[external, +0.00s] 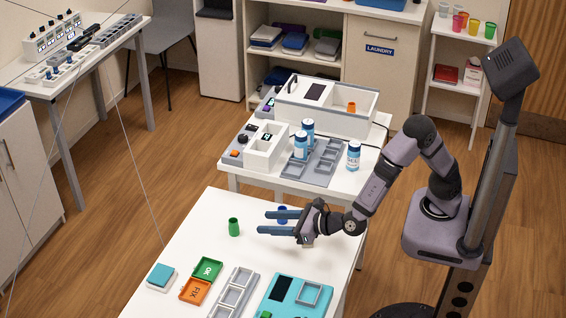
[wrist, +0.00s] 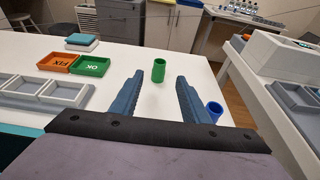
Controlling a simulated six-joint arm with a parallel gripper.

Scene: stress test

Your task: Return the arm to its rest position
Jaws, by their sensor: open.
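My gripper (external: 272,222) is open and empty above the near white table (external: 190,225). Its two blue fingers point left in the external view. In the wrist view the fingers (wrist: 155,92) are spread wide, with a green cup (wrist: 158,70) standing on the table beyond them, apart from both. The green cup (external: 234,227) also shows left of the fingertips in the external view. A blue cup (wrist: 214,112) is just outside the right finger in the wrist view; in the external view it is partly hidden behind the fingers (external: 282,213).
A green OK tray (external: 207,270), an orange FIX tray (external: 195,290), a teal-topped block (external: 161,276), a grey tray (external: 234,293) and a teal board (external: 294,296) lie at the table's front. A second table (external: 230,165) behind holds bottles and boxes.

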